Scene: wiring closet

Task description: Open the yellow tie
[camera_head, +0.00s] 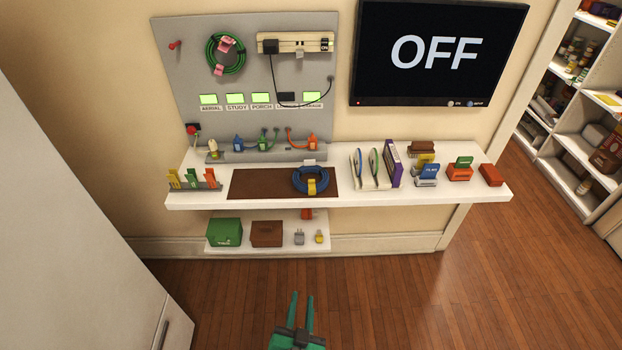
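A yellow tie (312,187) is wrapped around the front of a blue coiled cable (298,181). The coil lies on a brown mat (250,184) on the white shelf. I cannot tell from here how the tie is fastened. My gripper (302,297) is green and low in the picture, over the wooden floor, in front of the shelf and well apart from the coil. Its two fingers point toward the shelf, with a gap between them and nothing in it.
A grey pegboard (185,80) with a green coil (226,70) stands behind the shelf (440,193). Plugs and a rack (195,186) are left of the mat; books (391,163) and small blocks are right. A lower shelf (275,242) holds boxes. A tall white cabinet (70,220) is left.

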